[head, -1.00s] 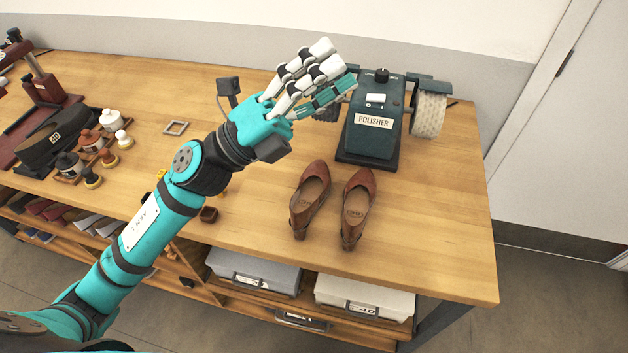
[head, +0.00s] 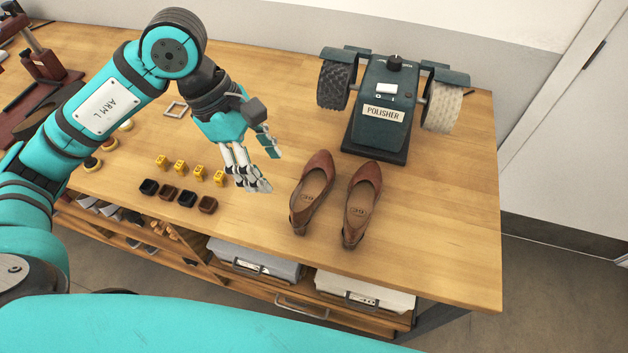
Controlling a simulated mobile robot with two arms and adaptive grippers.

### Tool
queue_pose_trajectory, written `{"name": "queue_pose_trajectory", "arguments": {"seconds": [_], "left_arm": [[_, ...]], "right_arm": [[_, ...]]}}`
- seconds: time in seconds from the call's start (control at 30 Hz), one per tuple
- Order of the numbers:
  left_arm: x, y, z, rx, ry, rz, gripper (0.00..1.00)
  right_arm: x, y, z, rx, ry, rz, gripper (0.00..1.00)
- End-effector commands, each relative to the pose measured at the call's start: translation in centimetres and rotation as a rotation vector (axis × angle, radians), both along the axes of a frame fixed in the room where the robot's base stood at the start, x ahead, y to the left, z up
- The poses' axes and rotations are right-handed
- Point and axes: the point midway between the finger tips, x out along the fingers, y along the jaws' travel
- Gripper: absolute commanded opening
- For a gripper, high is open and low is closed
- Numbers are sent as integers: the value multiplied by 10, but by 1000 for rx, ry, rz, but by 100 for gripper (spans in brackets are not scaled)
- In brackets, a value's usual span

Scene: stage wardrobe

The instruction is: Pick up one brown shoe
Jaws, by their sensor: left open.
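Two brown heeled shoes stand side by side on the wooden workbench, toes toward the polisher. The left brown shoe (head: 313,192) is nearer my gripper, and the right brown shoe (head: 361,205) stands just beside it. My left gripper (head: 262,172) is open and empty, its fingers pointing down and to the right. It is a little to the left of the left shoe and apart from it. My right gripper is not in view.
The polisher (head: 380,107) stands behind the shoes. Several yellow numbered blocks (head: 180,167) and small dark containers (head: 187,198) are left of my gripper. The bench top (head: 440,230) right of the shoes is clear. Grey boxes (head: 258,258) sit on the shelf below.

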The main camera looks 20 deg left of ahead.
Motion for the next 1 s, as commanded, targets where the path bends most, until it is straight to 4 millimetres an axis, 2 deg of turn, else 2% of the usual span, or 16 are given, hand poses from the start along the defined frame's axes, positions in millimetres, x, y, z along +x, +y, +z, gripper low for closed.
{"name": "queue_pose_trajectory", "arguments": {"seconds": [0.1,0.3,0.5,0.73,0.83,1.0], "left_arm": [[-2,-12,-23,-4,7,-3,55],[-2,-25,-55,-5,4,-2,55],[-2,-30,-68,-4,1,0,55],[-4,-45,-94,-5,6,-1,55],[-3,-49,-107,-5,4,-1,55],[-3,-51,-115,-4,0,-1,55]], "right_arm": [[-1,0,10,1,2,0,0],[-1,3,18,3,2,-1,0],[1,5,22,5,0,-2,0],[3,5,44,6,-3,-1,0],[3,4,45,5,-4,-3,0],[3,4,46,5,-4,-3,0]]}}
